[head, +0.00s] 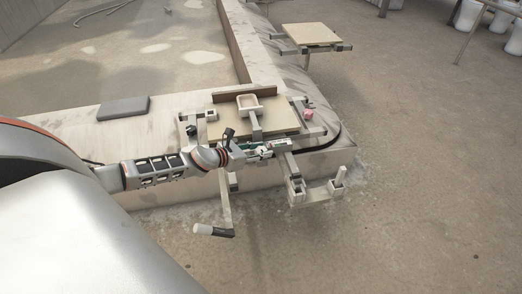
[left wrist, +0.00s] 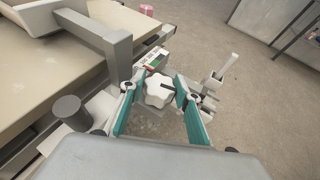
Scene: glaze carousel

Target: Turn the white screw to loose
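The white screw (left wrist: 158,91) is a lobed, star-shaped knob, seen from above in the left wrist view. My left gripper (left wrist: 160,80) has its two teal-padded fingers apart, one on each side of the knob. A narrow gap seems to show on both sides, so the fingers look open around it and not clamped. In the head view my left gripper (head: 268,149) is at the front edge of the carousel fixture, and I cannot make out the screw there. My right gripper is in neither view.
A beige board (head: 285,117) with a light bracket (head: 250,108) lies behind the gripper. A metal arm with upright posts (head: 318,192) sticks out to the right. A white-ended handle (head: 205,230) hangs below.

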